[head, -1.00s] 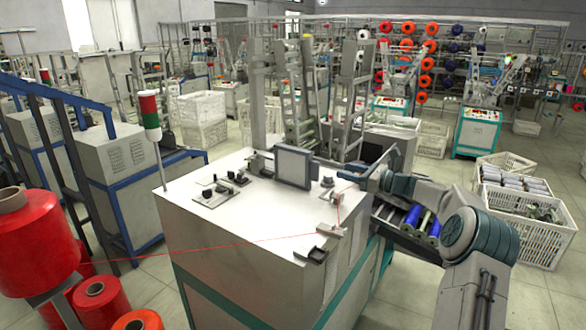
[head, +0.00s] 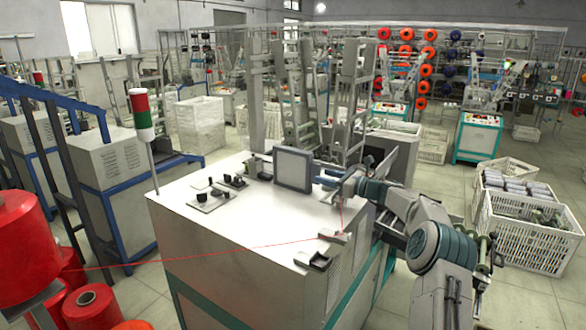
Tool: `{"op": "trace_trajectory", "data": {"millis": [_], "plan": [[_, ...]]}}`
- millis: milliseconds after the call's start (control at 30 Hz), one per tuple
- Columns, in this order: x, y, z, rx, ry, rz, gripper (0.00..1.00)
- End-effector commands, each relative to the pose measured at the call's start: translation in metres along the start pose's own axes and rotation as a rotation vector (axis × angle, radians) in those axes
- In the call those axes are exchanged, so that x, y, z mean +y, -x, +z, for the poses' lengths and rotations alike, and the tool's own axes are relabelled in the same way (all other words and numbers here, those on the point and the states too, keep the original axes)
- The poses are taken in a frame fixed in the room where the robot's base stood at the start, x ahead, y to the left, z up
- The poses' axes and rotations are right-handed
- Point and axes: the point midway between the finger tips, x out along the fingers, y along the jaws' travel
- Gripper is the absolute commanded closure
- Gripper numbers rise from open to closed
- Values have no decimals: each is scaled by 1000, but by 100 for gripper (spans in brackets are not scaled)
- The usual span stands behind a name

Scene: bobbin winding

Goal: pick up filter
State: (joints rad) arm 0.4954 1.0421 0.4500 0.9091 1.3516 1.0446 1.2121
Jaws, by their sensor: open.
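I cannot tell for sure which thing is the filter. A grey, framed, square panel (head: 294,169) stands upright at the back of the white machine top (head: 235,228), and it could be the filter. My gripper (head: 326,181) is above the machine top's right side, just right of the panel and apart from it. It is small in view and partly merges with the machine parts behind it. Its jaws are open, and I see nothing held in them.
Small black knobs on plates (head: 230,182) stand left of the panel. A red thread (head: 200,256) runs from a large red spool (head: 28,245) across to brackets (head: 335,236) at the machine's right edge. A red-green signal light (head: 142,112) rises at the left corner. White crates (head: 530,235) stand right.

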Motion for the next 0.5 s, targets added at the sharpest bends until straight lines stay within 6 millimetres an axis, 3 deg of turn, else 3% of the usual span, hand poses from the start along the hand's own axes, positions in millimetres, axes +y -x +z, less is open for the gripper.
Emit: {"op": "trace_trajectory", "data": {"millis": [167,500], "plan": [[0,-12,1,0,0,0,51],[0,-55,0,-1,0,3,51]]}}
